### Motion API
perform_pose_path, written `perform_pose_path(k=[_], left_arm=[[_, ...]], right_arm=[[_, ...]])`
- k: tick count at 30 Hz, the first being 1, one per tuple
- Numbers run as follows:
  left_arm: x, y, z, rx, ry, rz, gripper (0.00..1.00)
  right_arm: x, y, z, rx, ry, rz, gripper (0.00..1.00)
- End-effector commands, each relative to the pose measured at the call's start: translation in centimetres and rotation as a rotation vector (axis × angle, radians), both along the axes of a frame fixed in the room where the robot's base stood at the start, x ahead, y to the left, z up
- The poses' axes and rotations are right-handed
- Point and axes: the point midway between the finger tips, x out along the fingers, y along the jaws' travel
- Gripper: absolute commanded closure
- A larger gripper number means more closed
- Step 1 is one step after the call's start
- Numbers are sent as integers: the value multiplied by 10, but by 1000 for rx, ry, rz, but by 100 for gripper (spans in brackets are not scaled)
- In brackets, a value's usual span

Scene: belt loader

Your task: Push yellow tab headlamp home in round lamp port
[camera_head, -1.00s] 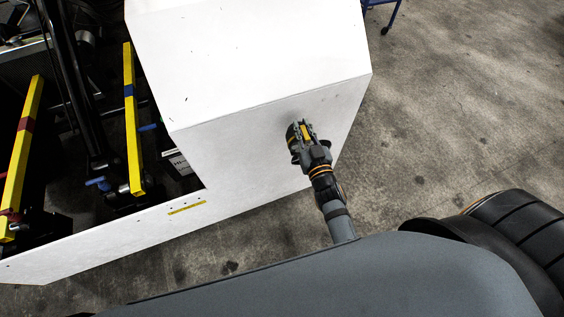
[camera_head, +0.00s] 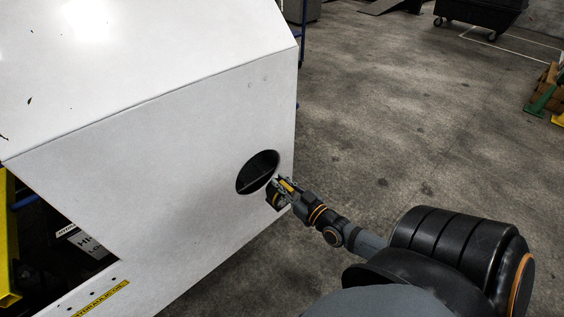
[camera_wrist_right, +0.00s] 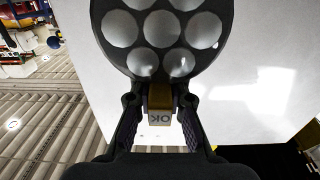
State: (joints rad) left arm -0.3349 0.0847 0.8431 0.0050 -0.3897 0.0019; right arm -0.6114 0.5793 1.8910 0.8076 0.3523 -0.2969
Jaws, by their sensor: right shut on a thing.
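The round lamp port (camera_head: 257,172) is a dark round hole in the white panel in the head view. My right gripper (camera_head: 284,189) is just right of and below the port, near the panel's edge. In the right wrist view my right gripper (camera_wrist_right: 159,115) is shut on the yellow tab of the headlamp (camera_wrist_right: 163,38), which has several round light lenses in a dark round housing. My left gripper is not in view.
The white loader body (camera_head: 180,130) fills the left of the head view. A yellow bar (camera_head: 10,240) and a dark opening lie at lower left.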

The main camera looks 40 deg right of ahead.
Motion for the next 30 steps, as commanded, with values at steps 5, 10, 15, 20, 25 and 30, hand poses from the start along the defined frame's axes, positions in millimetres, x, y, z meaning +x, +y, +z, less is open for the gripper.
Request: perform_pose_path(k=[5, 10, 15, 20, 25, 30], left_arm=[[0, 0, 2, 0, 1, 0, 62], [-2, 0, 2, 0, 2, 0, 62], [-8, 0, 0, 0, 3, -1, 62], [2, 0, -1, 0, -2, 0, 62], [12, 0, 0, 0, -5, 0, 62], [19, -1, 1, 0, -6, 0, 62]], right_arm=[[0, 0, 3, 1, -2, 0, 100], [0, 0, 3, 2, -2, -1, 100], [2, 0, 2, 2, -3, -1, 100], [21, 2, 1, 2, -3, -2, 100], [39, 3, 1, 2, -2, -1, 100], [50, 4, 1, 2, -1, -1, 100]])
